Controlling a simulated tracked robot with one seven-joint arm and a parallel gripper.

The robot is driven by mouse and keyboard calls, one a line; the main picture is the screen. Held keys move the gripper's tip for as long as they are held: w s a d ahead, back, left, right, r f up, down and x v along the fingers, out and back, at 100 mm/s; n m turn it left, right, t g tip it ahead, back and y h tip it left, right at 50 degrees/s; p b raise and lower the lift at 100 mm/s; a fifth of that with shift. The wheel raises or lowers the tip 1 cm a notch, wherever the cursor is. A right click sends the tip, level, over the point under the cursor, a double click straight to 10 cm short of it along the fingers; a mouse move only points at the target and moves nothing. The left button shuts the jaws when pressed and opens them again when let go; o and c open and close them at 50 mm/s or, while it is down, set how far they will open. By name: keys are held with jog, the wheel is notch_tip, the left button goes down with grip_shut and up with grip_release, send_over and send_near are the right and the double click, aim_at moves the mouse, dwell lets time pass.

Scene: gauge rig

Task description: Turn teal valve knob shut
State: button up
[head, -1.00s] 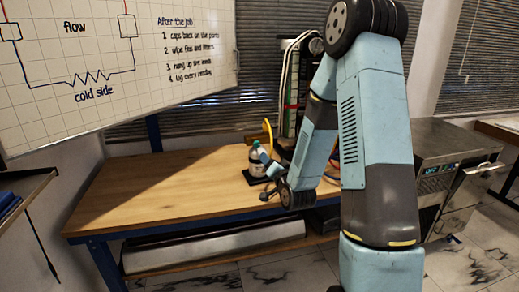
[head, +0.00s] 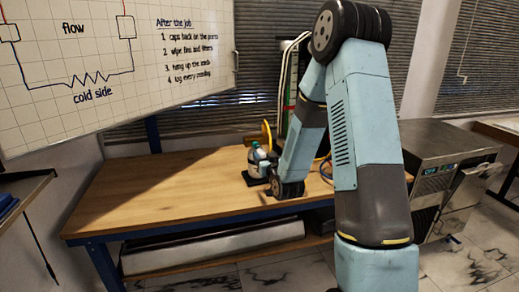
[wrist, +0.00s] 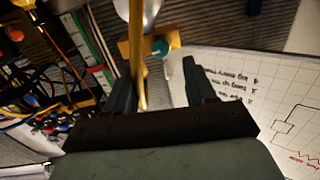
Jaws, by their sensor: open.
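A small round teal piece (wrist: 159,46), which looks like the valve knob, shows in the wrist view on a yellow fitting (wrist: 174,40). My gripper (wrist: 160,86) is open, its two jaws apart below the teal piece in that view. A yellow upright strip (wrist: 137,60) passes close to the left jaw; I cannot tell whether they touch. The teal piece appears beyond the jaws, not held. In the head view, my gripper (head: 265,157) is small and partly hidden by my wrist, beside a bottle with a teal top (head: 254,158).
A yellow curved piece (head: 267,135) and a tall rig with hoses (head: 290,90) stand behind. A metal appliance (head: 445,165) is at right. The bench's left side is clear. A whiteboard (head: 110,60) hangs at left.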

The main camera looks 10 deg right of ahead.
aim_at(257, 147)
jog(key=w, duration=0.7)
jog(key=shift+w+a, duration=0.3)
jog(key=shift+c, duration=0.2)
grip_shut()
jog(key=shift+m, duration=0.8)
jog(key=shift+o, duration=0.2)
grip_release()
jog(key=s+d, duration=0.1)
jog(key=s, duration=1.2)
jog(key=shift+s, duration=0.4)
